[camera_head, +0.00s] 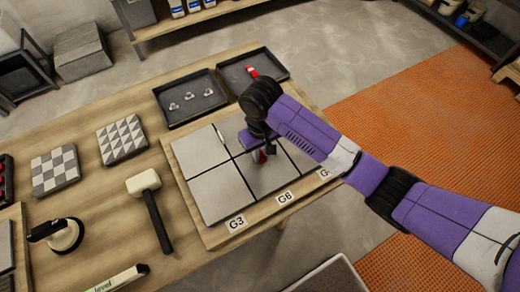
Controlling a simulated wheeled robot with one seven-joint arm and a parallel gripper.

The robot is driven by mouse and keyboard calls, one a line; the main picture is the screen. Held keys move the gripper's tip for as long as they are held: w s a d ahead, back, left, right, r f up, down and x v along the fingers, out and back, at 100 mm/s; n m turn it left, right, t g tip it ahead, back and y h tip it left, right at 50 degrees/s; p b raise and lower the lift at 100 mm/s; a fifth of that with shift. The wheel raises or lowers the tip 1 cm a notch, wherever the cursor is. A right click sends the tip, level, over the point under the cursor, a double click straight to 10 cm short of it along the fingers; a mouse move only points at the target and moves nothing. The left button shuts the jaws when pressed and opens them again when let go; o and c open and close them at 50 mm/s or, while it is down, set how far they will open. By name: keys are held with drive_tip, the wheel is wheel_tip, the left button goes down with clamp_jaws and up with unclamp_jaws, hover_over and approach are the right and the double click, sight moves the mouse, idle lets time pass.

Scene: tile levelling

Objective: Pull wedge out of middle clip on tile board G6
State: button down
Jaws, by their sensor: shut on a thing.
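The tile board (215,238) lies on the wooden table with grey tiles in a grid and labels along its front edge. The label G6 (284,197) is at the middle of that edge. My gripper (264,151) points down over the middle of the board, in the G6 column. It is shut on a red wedge (260,157), of which only a small part shows between the jaws. The middle clip is hidden behind my gripper and wrist, so I cannot tell whether the wedge is still in it. A white clip (220,136) stands in the joint farther back left.
Behind the board are two dark trays, one with several white clips (190,94), one with a red wedge (252,72). A mallet (148,193), a suction cup (66,235), a level (118,281) and two patterned tile samples (122,138) lie to the left.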

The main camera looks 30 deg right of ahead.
sight(269, 171)
drive_tip(key=shift+s, duration=0.35)
drive_tip(key=shift+s+r+p, duration=0.15)
drive_tip(key=shift+s+p, duration=1.05)
drive_tip(key=shift+s, duration=0.95)
wheel_tip(269, 171, up, 4)
drive_tip(key=p, duration=0.4)
drive_tip(key=shift+r, duration=1)
